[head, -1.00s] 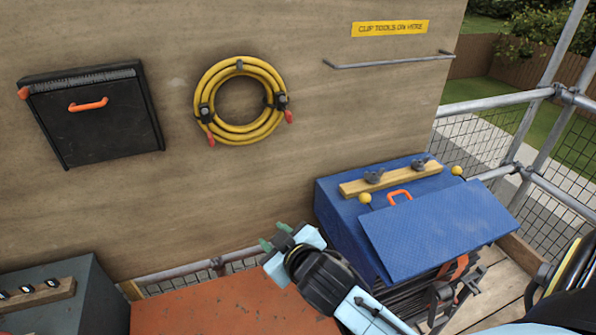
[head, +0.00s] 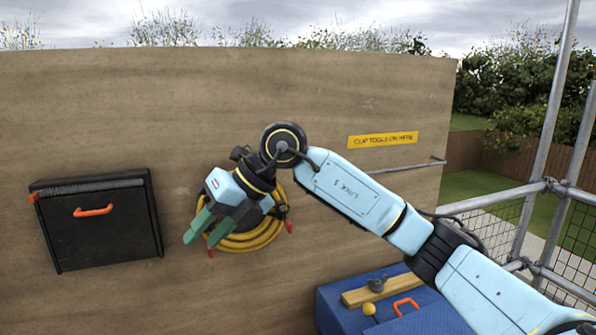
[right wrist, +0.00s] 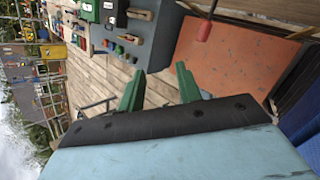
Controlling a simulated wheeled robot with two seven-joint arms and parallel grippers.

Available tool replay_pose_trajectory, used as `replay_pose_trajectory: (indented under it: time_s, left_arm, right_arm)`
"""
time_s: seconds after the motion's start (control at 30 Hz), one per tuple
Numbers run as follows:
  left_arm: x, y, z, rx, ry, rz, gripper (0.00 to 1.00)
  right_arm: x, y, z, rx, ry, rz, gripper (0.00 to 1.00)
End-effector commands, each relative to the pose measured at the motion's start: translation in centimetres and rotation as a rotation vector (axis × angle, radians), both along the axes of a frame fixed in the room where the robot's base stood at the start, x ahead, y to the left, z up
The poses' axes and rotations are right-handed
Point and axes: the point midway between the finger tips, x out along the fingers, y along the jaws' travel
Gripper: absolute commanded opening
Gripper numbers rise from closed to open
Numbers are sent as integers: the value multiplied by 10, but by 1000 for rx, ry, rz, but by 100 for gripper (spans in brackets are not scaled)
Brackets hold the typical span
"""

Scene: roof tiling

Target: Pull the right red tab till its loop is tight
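The coiled yellow hose (head: 245,243) hangs on the wooden wall, with a red tab at each lower side. The right red tab (head: 290,227) hangs at the coil's right edge and is in plain view. The left red tab (head: 210,252) shows just below the fingertips. My right gripper (head: 201,241) is in front of the coil's left part and hides much of it, including the left loop. Its green fingers are apart with nothing between them in the right wrist view (right wrist: 157,88). A red tab (right wrist: 204,31) hangs at the top there; I cannot tell which. My left gripper is out of view.
A black case (head: 98,222) with an orange handle is on the wall at left. A blue box (head: 340,312) with a wooden strip stands below right. A metal rail (head: 405,166) sticks out near the yellow sign (head: 383,140). Scaffold poles stand at right.

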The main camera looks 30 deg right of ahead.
Motion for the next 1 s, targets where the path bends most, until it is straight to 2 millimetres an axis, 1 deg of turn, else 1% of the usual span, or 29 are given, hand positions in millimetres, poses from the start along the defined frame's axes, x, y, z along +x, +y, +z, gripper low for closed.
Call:
replay_pose_trajectory:
  time_s: [0.03, 0.07, 0.1, 0.2, 0.3, 0.33, 0.4, 0.47, 0.57, 0.67, 1.0]
  left_arm:
    - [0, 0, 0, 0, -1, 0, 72]
    - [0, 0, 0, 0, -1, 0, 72]
    - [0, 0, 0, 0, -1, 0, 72]
    - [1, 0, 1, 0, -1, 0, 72]
    - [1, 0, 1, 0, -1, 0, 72]
    - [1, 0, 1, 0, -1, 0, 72]
    - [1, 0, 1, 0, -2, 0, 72]
    - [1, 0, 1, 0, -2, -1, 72]
    - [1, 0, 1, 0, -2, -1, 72]
    - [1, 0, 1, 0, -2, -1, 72]
    - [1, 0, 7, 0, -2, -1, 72]
  right_arm:
    - [7, -32, 12, -122, -5, -77, 35]
    - [10, -51, 18, -192, 1, -124, 35]
    - [11, -75, 26, -273, 9, -189, 35]
    - [9, -124, 47, -425, 33, -336, 35]
    - [3, -155, 63, -514, 56, -441, 35]
    - [1, -161, 66, -531, 62, -462, 35]
    - [-1, -170, 70, -557, 71, -494, 35]
    - [-1, -174, 70, -568, 74, -509, 35]
    - [1, -176, 61, -571, 79, -512, 35]
    - [7, -177, 46, -571, 80, -510, 35]
    - [32, -183, -15, -569, 79, -508, 35]
